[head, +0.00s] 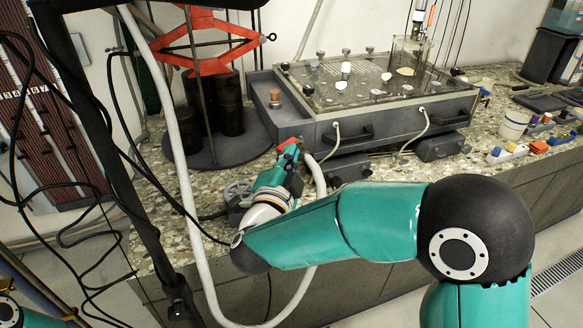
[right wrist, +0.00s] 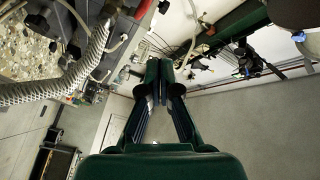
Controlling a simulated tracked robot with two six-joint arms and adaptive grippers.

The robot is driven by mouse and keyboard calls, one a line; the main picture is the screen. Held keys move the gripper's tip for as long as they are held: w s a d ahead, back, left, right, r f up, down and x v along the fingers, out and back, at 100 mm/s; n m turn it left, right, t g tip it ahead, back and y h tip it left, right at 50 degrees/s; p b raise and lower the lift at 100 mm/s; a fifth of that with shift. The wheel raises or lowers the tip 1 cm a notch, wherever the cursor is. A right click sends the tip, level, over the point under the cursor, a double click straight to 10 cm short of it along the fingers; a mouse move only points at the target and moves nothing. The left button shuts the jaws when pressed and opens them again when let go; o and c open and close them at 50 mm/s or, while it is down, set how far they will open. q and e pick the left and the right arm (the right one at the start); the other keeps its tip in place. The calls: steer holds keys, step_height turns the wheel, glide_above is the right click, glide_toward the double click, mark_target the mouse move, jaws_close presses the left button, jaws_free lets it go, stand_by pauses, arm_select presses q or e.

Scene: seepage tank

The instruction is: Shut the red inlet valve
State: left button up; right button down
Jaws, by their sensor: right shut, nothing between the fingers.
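The red inlet valve (head: 289,144) shows as a small red handle at the front left of the grey seepage tank (head: 390,120), near the upper end of a pale hose. My right gripper (head: 284,162) is just below the handle in the head view, partly covered by my own wrist. I cannot tell whether its tips touch the handle. In the right wrist view the fingers of my right gripper (right wrist: 164,66) are together with nothing between them. My left gripper is out of view.
A ribbed white hose (right wrist: 45,90) runs left of the fingers in the right wrist view. Dark cylinders (head: 225,105) stand on a round base under a red jack (head: 210,50). A beige cup (head: 514,123) and small coloured items stand on the right. Black cables hang at left.

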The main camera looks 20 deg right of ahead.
steer(key=s+d+f+m+t+y+b, duration=0.1)
steer(key=s+f+m+y, duration=0.1)
steer(key=s+y, duration=0.15)
steer(key=s+d+f+m+y+b, duration=0.1)
steer(key=s+f+y, duration=0.1)
steer(key=s, duration=0.3)
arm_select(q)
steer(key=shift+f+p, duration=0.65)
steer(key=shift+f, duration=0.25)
arm_select(e)
steer(key=a+x, duration=0.3)
steer(key=x, duration=1)
steer(key=shift+w+r, duration=0.35)
steer(key=shift+r, duration=0.05)
